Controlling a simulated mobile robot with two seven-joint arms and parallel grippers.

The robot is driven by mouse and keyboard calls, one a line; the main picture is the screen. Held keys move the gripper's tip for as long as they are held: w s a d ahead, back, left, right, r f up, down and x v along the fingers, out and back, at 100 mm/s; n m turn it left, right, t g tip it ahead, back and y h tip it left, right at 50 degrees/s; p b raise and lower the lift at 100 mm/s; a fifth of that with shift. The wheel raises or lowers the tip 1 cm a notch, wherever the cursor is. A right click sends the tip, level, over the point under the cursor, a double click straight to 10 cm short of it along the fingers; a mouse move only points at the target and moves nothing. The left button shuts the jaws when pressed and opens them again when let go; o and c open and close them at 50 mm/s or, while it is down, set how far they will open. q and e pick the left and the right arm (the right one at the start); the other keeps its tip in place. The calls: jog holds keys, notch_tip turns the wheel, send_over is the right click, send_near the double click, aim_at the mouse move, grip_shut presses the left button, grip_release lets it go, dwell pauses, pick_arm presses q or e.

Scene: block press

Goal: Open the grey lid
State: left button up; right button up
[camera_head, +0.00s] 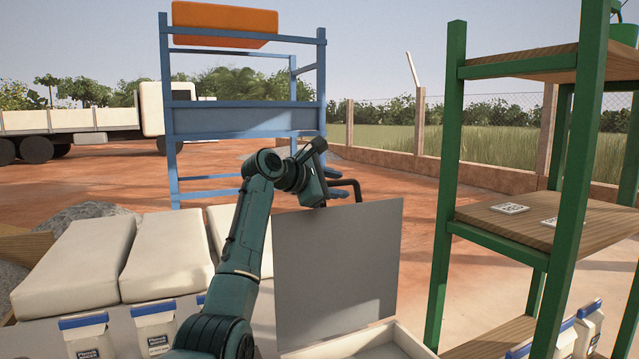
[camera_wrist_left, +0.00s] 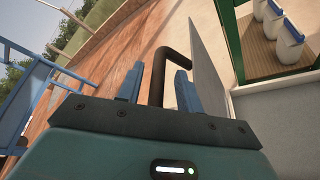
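The grey lid (camera_head: 338,268) stands raised, close to upright, at the back of a pale box (camera_head: 392,343) in the head view. A dark bent handle (camera_head: 355,184) sticks out from its far side near the top edge. In the left wrist view the lid (camera_wrist_left: 206,75) shows nearly edge-on, right of the fingers. My left gripper (camera_head: 333,186) is beside the handle. In the left wrist view its two blue fingers (camera_wrist_left: 158,88) stand apart, with the handle (camera_wrist_left: 160,62) passing between them and a visible gap at each side. My right gripper is not in view.
A green shelf rack (camera_head: 449,190) with wooden boards stands close on the right.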

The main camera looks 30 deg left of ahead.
pick_arm(q)
jog(key=b+v, duration=0.3)
jog(key=v, duration=0.9)
jog(key=shift+s+a, duration=0.2)
jog(key=shift+s, duration=0.1)
